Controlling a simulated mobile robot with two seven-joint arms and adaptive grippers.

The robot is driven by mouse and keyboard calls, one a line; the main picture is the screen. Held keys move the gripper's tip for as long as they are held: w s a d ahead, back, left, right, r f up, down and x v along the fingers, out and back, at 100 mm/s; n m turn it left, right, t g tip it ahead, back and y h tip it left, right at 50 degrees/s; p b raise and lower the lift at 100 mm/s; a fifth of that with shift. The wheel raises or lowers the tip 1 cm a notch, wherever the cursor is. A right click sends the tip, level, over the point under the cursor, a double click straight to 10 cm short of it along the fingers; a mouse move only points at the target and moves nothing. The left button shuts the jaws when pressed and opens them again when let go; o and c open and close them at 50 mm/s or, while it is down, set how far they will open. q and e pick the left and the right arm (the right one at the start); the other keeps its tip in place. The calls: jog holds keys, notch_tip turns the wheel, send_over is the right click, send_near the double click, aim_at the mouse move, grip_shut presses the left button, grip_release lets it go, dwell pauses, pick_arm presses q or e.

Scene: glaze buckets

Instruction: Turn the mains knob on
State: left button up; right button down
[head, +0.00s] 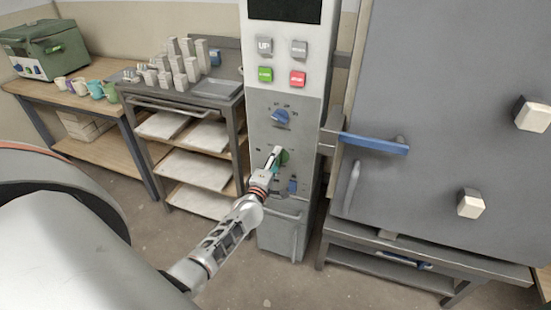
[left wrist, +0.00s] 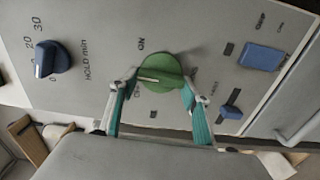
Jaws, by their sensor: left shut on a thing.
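The mains knob (head: 284,158) is round and green, on the grey control column below the blue hold dial. In the left wrist view the knob (left wrist: 165,68) has a white line pointing to the picture's left. An "ON" label stands above it there; another label lower left is partly hidden. My left gripper (head: 276,155) is at the knob. In the left wrist view its teal-padded fingers (left wrist: 160,88) are on either side of the knob, shut on it. My right gripper is not in view.
The blue hold dial (head: 281,117) and push buttons (head: 265,75) are higher on the column. A blue switch (head: 292,185) is just below the knob. The kiln door with its blue handle (head: 373,143) stands close on the right. A shelf rack (head: 238,118) stands left.

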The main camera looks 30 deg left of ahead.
pick_arm(q)
jog(key=shift+d+r+m+p, duration=0.1)
jog(key=shift+m+p, duration=0.65)
jog(key=shift+m, duration=1.35)
jog(key=shift+d+r+m+p, duration=0.1)
jog(key=shift+m+p, duration=0.6)
jog(key=shift+m, duration=1.4)
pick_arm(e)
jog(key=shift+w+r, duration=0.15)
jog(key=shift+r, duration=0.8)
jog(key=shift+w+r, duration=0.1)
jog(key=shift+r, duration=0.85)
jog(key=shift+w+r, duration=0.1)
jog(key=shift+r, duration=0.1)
pick_arm(q)
jog(key=o, duration=1.1)
